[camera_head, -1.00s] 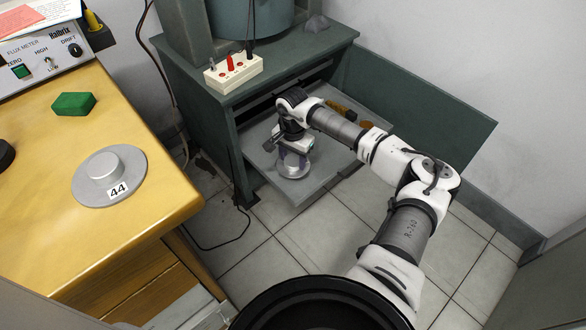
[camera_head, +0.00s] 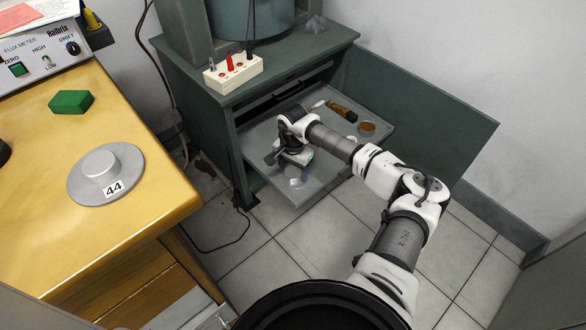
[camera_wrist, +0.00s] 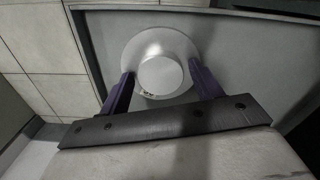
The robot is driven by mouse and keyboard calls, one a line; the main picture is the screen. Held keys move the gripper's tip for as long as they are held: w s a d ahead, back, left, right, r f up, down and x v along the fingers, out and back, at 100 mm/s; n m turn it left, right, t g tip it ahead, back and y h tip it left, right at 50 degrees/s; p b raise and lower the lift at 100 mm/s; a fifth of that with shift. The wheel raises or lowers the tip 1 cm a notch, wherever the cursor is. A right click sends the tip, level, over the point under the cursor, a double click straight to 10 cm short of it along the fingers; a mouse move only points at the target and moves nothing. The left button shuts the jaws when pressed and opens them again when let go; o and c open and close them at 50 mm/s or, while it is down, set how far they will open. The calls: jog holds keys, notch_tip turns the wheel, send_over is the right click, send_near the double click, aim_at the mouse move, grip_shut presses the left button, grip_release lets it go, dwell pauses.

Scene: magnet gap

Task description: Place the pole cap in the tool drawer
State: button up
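The pole cap is a pale grey disc with a round raised knob. In the wrist view the pole cap (camera_wrist: 160,76) lies flat on the grey drawer floor, with a small unreadable label by the knob. In the head view the pole cap (camera_head: 297,179) is near the front of the pulled-out tool drawer (camera_head: 258,140), partly hidden by my gripper. My gripper (camera_wrist: 161,72) is open. Its two purple fingers show either side of the knob with gaps, overlapping the disc's edges. In the head view my gripper (camera_head: 294,160) is over the drawer's front part.
A bottle (camera_head: 342,113) and a round amber dish (camera_head: 367,128) lie deeper in the drawer. The green cabinet door (camera_head: 420,100) stands open on the right. A similar disc marked 44 (camera_head: 105,172) and a green block (camera_head: 72,102) sit on the wooden desk.

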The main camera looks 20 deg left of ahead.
aim_at(293, 172)
jog(key=shift+o, duration=0.5)
jog(key=shift+r, duration=0.35)
notch_tip(293, 172, up, 12)
jog(key=p, duration=0.2)
jog(key=shift+f+p, duration=0.2)
jog(key=shift+p, duration=0.15)
